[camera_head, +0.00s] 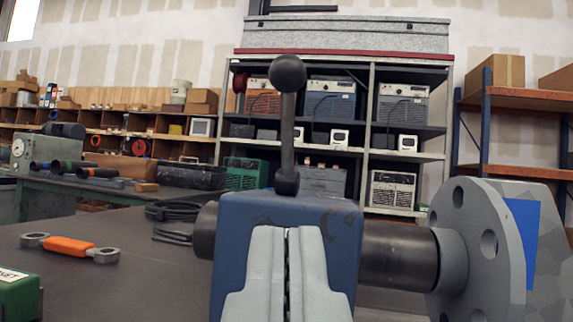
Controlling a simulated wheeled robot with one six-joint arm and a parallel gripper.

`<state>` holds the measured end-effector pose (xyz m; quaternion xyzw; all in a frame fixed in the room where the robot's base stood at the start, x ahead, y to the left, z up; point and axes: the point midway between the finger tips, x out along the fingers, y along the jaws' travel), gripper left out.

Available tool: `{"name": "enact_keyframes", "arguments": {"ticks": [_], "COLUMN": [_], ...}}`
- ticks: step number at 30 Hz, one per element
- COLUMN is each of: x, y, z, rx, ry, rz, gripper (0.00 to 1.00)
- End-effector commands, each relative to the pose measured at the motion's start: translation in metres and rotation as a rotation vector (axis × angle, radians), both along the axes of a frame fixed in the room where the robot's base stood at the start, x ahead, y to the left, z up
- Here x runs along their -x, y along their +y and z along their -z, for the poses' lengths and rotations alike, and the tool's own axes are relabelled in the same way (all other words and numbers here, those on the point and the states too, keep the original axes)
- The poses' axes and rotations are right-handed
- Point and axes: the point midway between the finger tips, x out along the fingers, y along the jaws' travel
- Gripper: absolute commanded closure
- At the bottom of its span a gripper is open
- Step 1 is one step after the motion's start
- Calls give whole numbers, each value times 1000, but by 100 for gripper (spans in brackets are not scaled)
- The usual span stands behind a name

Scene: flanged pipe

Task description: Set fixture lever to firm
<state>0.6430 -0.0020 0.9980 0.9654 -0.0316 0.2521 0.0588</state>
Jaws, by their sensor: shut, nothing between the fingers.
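The fixture lever (287,125) is a dark rod with a round ball knob on top. It stands upright on the blue fixture block (232,222) in the middle of the camera view. A dark pipe (398,256) runs through the block, with a grey round flange (470,250) at its right end. My gripper (287,232) is shut and empty, its two grey fingers together in front of the block and below the lever's base. I cannot tell whether the fingertips touch the block. Any lever markings are not visible.
An orange-handled wrench (70,247) lies on the dark table (120,285) at left. A green box (18,297) stands at the lower left edge. Black coiled cable (172,210) lies behind the block. Shelves with welding units (400,105) stand in the background. Space above the block is clear.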

Motion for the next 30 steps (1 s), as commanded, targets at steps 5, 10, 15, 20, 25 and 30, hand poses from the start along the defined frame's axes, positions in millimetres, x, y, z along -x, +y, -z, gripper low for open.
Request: {"name": "enact_keyframes", "arguments": {"ticks": [5,10,15,20,25,30], "x": [-18,-44,-70,-93,-110,-118], "y": [-1,-2,-3,-4,-4,-4], "z": [-10,-25,-39,-52,-62,-66], "rx": [0,0,0,0,0,0], "ry": [-1,-1,-1,0,0,0], "rz": [0,0,0,0,0,0], "gripper": [100,100,100,100,100,100]}}
